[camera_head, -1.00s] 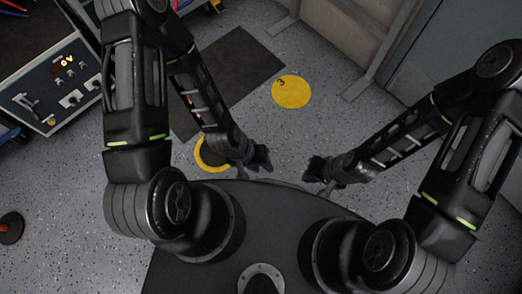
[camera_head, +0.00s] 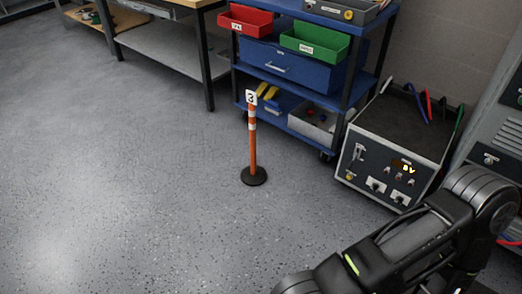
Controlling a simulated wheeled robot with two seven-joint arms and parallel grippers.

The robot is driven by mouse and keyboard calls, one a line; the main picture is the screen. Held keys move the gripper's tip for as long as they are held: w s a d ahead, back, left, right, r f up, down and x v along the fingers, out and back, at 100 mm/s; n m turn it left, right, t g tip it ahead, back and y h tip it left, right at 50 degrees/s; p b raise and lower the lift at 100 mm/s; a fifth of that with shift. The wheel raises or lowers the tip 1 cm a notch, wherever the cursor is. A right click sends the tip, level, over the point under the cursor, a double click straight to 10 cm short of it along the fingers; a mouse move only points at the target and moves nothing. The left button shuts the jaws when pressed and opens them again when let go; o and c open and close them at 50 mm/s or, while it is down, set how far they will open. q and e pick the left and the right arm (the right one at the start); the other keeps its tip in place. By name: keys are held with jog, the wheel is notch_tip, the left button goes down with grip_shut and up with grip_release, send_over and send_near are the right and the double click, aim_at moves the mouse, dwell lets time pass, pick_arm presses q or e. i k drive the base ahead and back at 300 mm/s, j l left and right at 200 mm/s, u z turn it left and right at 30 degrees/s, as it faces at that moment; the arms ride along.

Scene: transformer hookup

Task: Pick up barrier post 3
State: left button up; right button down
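An orange barrier post (camera_head: 253,150) with white bands stands upright on the floor, on a round black base (camera_head: 254,176). A small white number plate (camera_head: 251,97) is at its top; the digit looks like a 2, but it is too small to be sure. Nothing is holding the post. Neither of my grippers is in view; only links of one of my arms show at the lower right, well apart from the post.
A blue shelf cart (camera_head: 268,77) with a red bin (camera_head: 245,19) and a green bin (camera_head: 315,39) stands behind the post. A control unit (camera_head: 378,172) with a lit display stands to the right. A workbench (camera_head: 167,46) is at the back. The floor at left is clear.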

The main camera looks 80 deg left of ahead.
aim_at(253, 175)
jog(key=u, duration=2.95)
